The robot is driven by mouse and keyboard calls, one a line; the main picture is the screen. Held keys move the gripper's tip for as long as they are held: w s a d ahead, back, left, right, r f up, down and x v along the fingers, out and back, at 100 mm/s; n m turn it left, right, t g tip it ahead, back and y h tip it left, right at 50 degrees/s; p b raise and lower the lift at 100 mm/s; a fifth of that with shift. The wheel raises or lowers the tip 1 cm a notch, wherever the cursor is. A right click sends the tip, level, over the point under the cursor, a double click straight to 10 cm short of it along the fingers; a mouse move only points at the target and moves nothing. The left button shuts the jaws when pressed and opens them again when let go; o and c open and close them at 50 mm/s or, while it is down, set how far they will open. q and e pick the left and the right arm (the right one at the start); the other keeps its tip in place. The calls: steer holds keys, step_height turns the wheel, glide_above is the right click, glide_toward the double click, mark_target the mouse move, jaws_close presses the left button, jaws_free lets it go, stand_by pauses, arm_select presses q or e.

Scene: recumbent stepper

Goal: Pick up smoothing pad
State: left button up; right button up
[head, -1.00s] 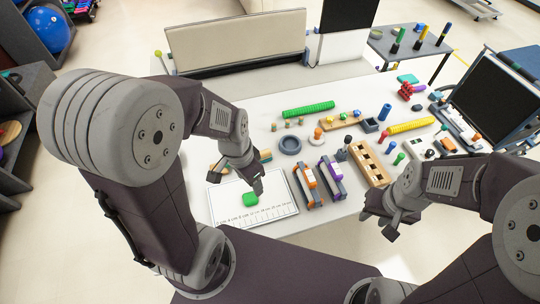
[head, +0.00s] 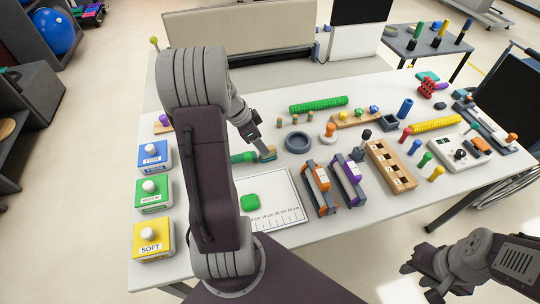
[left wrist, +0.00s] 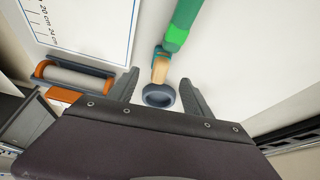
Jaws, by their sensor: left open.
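The small block with a tan wooden top and teal underside, which looks like the smoothing pad (head: 267,154), lies on the white table beside a green roller (head: 240,158). In the left wrist view the pad (left wrist: 160,70) shows between the fingertips, with the green roller (left wrist: 181,25) just beyond it. My left gripper (head: 257,147) is open above the pad, pointing down at it; I cannot tell whether a finger touches it. The gripper also shows in the left wrist view (left wrist: 159,78). My right gripper (head: 419,281) is open and empty, off the table's front edge.
A grey ring (head: 297,142) lies right of the pad. A marked white board (head: 280,195) with green putty (head: 250,202) lies in front. Orange (head: 319,185) and purple (head: 346,180) devices stand right of it. Blue, green and yellow boxes (head: 153,195) line the left edge.

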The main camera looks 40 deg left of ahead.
arm_select(q)
steer(key=x, duration=0.7)
steer(key=shift+w+f+b, duration=0.2)
steer(key=shift+f+b, duration=0.05)
steer(key=shift+b, duration=0.1)
steer(key=shift+d+r, duration=0.1)
jaws_close()
